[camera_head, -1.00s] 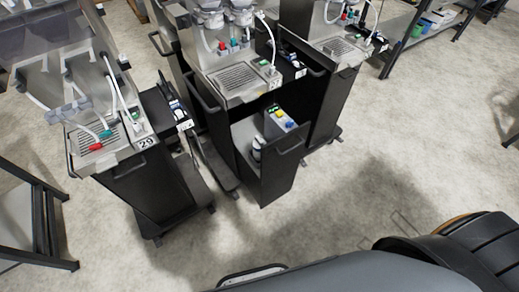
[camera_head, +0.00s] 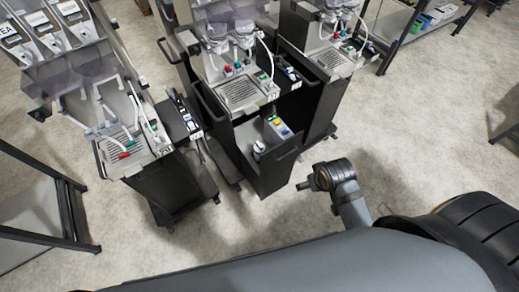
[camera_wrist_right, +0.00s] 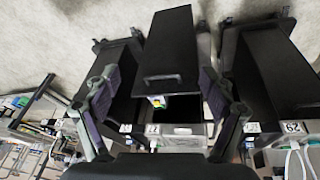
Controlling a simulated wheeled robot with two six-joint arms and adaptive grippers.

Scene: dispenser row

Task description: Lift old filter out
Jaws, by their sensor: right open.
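The middle dispenser (camera_head: 240,92) has its black front drawer (camera_head: 274,170) pulled out. Inside the drawer stand a white rounded item (camera_head: 259,147) and a grey box with yellow and blue parts (camera_head: 276,127). I cannot tell which of them, if either, is the old filter. My right gripper (camera_wrist_right: 158,80) is open and empty in the right wrist view. Its fingers frame the dark drawer (camera_wrist_right: 168,50) and a small yellow-green part (camera_wrist_right: 157,101), apart from them. In the head view, part of my right arm shows right of the drawer. My left gripper is not in view.
A left dispenser (camera_head: 135,150) and a right dispenser (camera_head: 330,62) stand close beside the middle one. A dark-legged table (camera_head: 75,215) is at the lower left, a shelf (camera_head: 425,25) at the upper right. The floor (camera_head: 430,130) on the right is clear.

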